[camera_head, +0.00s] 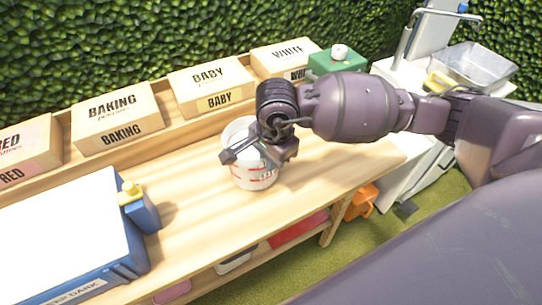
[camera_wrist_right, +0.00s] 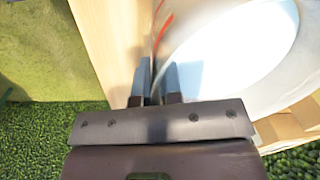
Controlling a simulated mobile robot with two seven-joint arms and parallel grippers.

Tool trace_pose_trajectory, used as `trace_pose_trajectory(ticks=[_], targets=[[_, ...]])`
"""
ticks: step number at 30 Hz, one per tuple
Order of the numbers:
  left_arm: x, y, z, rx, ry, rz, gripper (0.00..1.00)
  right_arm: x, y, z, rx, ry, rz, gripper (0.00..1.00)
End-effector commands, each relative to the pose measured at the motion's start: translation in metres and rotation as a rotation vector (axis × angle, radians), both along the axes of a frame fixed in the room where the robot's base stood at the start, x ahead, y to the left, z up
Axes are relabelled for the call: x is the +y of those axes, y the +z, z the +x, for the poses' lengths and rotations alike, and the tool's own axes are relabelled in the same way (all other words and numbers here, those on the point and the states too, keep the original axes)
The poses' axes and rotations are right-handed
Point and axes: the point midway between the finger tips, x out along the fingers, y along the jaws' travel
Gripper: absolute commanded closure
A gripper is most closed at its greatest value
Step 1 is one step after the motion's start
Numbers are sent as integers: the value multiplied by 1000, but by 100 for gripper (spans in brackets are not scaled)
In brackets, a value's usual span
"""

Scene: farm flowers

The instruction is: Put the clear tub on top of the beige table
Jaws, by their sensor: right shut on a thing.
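The clear tub (camera_head: 254,178), a whitish cup-like container with red markings, is upright at the middle of the beige table (camera_head: 335,168). I cannot tell whether its base touches the wood or hangs just above it. My right gripper (camera_head: 256,150) reaches in from the right and is shut on the tub's rim. In the right wrist view, the two fingers (camera_wrist_right: 157,80) pinch the wall of the tub (camera_wrist_right: 278,58), whose inside looks white. The gripper hides part of the tub's rim in the head view. My left gripper is not in view.
Cardboard boxes, including the BAKING box (camera_head: 118,115) and BABY box (camera_head: 212,85), line the table's back. A blue-and-white cooler (camera_head: 70,235) fills the left front. A green box (camera_head: 338,62) stands at the back right. Bare wood lies around the tub.

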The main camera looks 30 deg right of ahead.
Motion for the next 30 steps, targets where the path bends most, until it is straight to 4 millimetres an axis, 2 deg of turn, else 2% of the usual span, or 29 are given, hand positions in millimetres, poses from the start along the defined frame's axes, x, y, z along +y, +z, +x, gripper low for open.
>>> trace_pose_trajectory(ticks=[2, 3, 7, 8, 16, 20, 23, 30], targets=[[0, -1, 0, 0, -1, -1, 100, 0, 0, 1, -5, 1, 1, 100], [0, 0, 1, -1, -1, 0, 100, 0, -2, 0, 0, 0, 0, 89], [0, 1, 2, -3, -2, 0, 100, 0, -1, 0, 0, 0, 0, 69], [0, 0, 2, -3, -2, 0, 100, 0, -1, 0, 0, 0, 0, 68], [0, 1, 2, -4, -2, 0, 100, 0, -1, 0, 0, 0, 0, 68], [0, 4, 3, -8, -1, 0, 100, 0, 8, 0, -3, 0, 0, 68], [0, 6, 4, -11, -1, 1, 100, -1, 23, 0, -4, -1, -1, 68], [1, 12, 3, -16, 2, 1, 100, -2, 70, -4, -5, 0, 0, 68]])
